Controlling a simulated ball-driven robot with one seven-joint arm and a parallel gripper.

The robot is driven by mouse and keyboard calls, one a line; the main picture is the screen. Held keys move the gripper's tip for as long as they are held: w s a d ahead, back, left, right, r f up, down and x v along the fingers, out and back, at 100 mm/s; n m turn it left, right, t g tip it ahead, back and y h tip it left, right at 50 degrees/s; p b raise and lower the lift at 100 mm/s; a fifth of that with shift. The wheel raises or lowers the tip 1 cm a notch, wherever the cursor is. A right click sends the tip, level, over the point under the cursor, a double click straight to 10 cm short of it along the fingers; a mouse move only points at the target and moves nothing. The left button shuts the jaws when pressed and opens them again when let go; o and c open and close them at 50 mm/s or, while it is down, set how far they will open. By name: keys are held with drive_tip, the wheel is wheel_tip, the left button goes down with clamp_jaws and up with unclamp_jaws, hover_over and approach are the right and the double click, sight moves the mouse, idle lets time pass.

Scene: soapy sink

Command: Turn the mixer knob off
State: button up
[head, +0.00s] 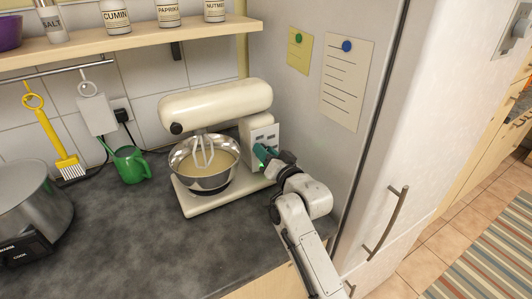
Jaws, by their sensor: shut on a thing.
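A cream stand mixer (215,102) stands on the dark counter beside the fridge, with its beater down in a metal bowl (185,177) of pale batter. A grey control panel (264,135) is on the right side of the mixer's upright. My gripper (262,154) is at the lower part of this panel, its teal fingers against the mixer's side. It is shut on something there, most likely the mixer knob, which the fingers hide. The knob's setting cannot be seen.
A green watering can (130,164) and a steel pot (32,205) stand left of the mixer. The fridge (330,105) rises close on the right. A shelf (130,42) with spice jars hangs above. Bare counter (120,240) lies in front left.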

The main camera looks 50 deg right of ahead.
drive_tip(key=shift+n, duration=0.3)
drive_tip(key=n+b, duration=0.4)
drive_tip(key=n, duration=0.5)
drive_tip(key=shift+a+b, duration=0.15)
drive_tip(key=shift+b, duration=0.2)
drive_tip(key=shift+n, duration=0.3)
drive_tip(key=o, duration=1)
drive_tip(key=shift+o, duration=0.2)
drive_tip(key=b+v, duration=0.1)
drive_tip(key=v, duration=0.9)
drive_tip(key=shift+s+a+b, duration=0.15)
drive_tip(key=shift+s+b, duration=0.15)
drive_tip(key=shift+s, duration=0.05)
